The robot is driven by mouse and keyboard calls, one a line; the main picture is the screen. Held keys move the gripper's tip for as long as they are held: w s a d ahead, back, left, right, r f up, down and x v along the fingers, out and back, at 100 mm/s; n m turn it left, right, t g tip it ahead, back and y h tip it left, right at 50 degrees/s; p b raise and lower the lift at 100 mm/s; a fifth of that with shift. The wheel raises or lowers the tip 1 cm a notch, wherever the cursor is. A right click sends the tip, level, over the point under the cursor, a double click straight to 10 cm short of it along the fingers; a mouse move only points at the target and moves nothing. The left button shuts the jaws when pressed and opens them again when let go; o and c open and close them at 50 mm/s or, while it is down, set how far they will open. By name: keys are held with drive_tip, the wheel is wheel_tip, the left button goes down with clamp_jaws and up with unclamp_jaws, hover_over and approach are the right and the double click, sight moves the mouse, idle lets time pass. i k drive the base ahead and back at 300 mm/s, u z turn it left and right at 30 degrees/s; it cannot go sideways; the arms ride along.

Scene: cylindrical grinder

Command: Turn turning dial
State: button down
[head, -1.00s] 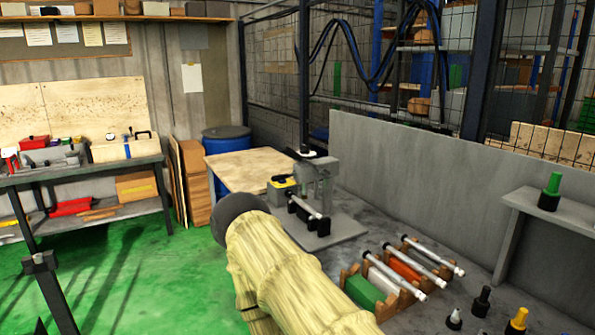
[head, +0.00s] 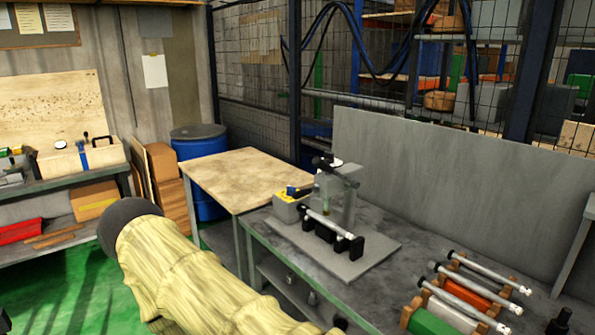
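The cylindrical grinder (head: 342,205) stands on a grey base plate on the workbench, right of centre. A small yellow and grey box (head: 287,207) with a dark piece on top sits at its left side. A black knob-like part (head: 322,161) is at the top of the grinder head. I cannot tell which of these is the turning dial, or how it is turned. A light metal bar (head: 328,224) lies across black supports in front. My arm in its yellow sleeve fills the lower left, apart from the grinder. My gripper is not visible.
The grey workbench (head: 385,278) carries a rack (head: 470,290) of metal bars at right, with a grey panel (head: 440,185) behind. A wooden-topped table (head: 243,175) adjoins at left, by a blue barrel (head: 200,150). Green floor shows at lower left.

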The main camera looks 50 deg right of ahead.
sight(289, 188)
drive_tip(key=z, duration=0.4)
drive_tip(key=i, duration=1.35)
drive_tip(key=z, duration=1.5)
drive_tip(key=i, duration=0.7)
drive_tip(key=z, duration=2.35)
drive_tip(key=k, duration=1.2)
drive_tip(key=u, duration=1.9)
drive_tip(key=i, duration=0.5)
